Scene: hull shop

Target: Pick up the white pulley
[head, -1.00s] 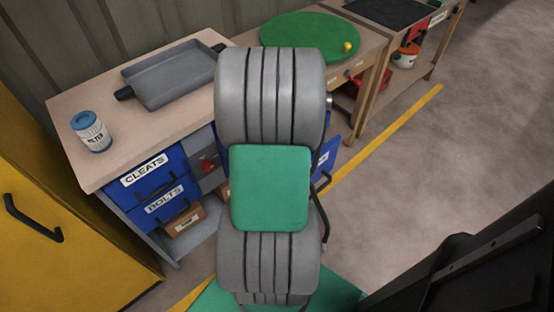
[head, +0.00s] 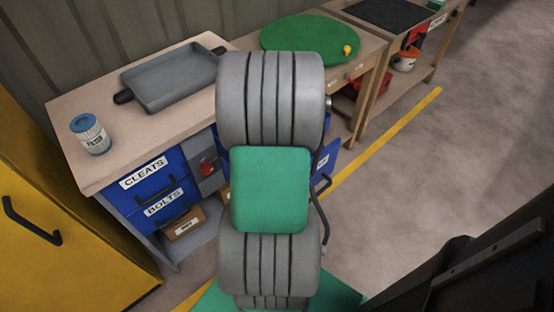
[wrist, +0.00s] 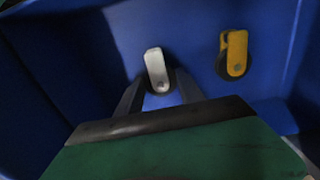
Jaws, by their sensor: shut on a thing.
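The white pulley (wrist: 155,66) shows in the wrist view, upright between the two dark fingers of my gripper (wrist: 158,88). My gripper is shut on it, with the fingers on its left and right sides. Its lower part is partly hidden by the fingers and my wrist. It is inside a blue drawer or bin (wrist: 82,60); I cannot tell whether it touches the floor of it. In the head view my arm hides the gripper and the pulley.
A yellow pulley (wrist: 236,52) with a dark wheel is to the right in the same blue bin. The bin's walls stand close around. In the head view a bench holds a grey tray (head: 172,76) and a filter can (head: 91,134). Drawers marked CLEATS (head: 158,186) and BOLTS are below.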

